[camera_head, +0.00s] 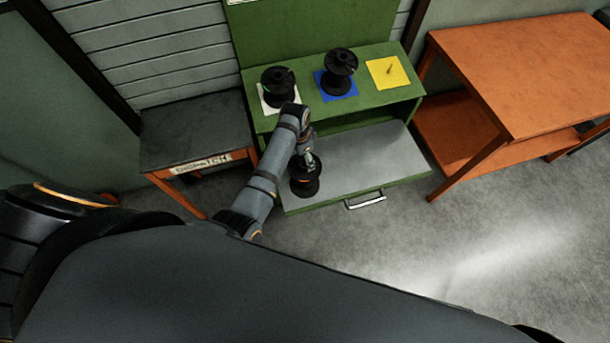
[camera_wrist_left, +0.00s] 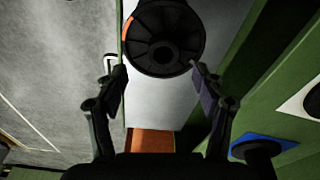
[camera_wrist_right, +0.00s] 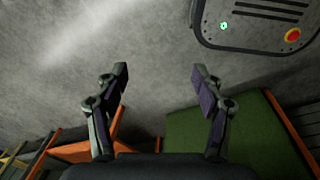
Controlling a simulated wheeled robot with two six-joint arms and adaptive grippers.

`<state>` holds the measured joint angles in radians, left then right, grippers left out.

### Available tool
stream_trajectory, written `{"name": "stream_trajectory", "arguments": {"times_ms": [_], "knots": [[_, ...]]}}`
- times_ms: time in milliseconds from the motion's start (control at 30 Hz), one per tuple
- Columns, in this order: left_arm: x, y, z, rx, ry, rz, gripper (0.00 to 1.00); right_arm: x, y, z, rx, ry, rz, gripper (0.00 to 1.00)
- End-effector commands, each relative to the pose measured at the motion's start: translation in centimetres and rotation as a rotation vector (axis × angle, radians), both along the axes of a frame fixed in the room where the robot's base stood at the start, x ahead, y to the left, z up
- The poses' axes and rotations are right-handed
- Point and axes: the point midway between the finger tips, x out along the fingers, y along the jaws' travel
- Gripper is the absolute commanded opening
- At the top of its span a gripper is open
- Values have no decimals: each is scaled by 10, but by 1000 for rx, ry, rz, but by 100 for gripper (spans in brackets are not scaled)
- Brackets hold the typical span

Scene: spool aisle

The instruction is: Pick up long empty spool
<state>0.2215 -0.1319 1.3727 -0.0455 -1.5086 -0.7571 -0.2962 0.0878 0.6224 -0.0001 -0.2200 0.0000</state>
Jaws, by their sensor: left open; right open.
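A black spool (camera_head: 305,181) with an orange-red mark stands on the grey surface of the pulled-out drawer (camera_head: 380,150). My left gripper (camera_head: 309,158) is just above it, partly hidden by the arm. In the left wrist view the spool's round flange (camera_wrist_left: 165,38) lies ahead of the open fingers (camera_wrist_left: 158,75), with nothing between them. Two more black spools stand on the green bench: one on a white square (camera_head: 277,86), one on a blue square (camera_head: 340,70). I cannot tell which spool is the long empty one. My right gripper (camera_wrist_right: 160,78) is open and empty over the floor.
A yellow square (camera_head: 384,73) with a small upright peg lies on the green bench (camera_head: 408,93). An orange table (camera_head: 530,65) stands at right, a dark-topped table (camera_head: 195,130) at left. The floor in front of the drawer is clear.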

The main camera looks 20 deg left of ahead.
Motion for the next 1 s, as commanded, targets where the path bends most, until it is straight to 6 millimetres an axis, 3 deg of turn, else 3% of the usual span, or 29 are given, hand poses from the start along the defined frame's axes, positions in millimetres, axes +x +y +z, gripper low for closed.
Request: {"name": "stream_trajectory", "arguments": {"times_ms": [133,433,700,1000], "knots": [[1,1,-5,1,1,0,69,-13,5,1,7,20,-3,69],[5,2,-49,0,1,1,69,-8,12,7,14,10,-4,69],[6,2,-53,0,-1,2,69,-3,9,8,11,3,-3,69],[5,2,-53,1,-1,1,29,-3,4,8,5,4,-2,69]]}}
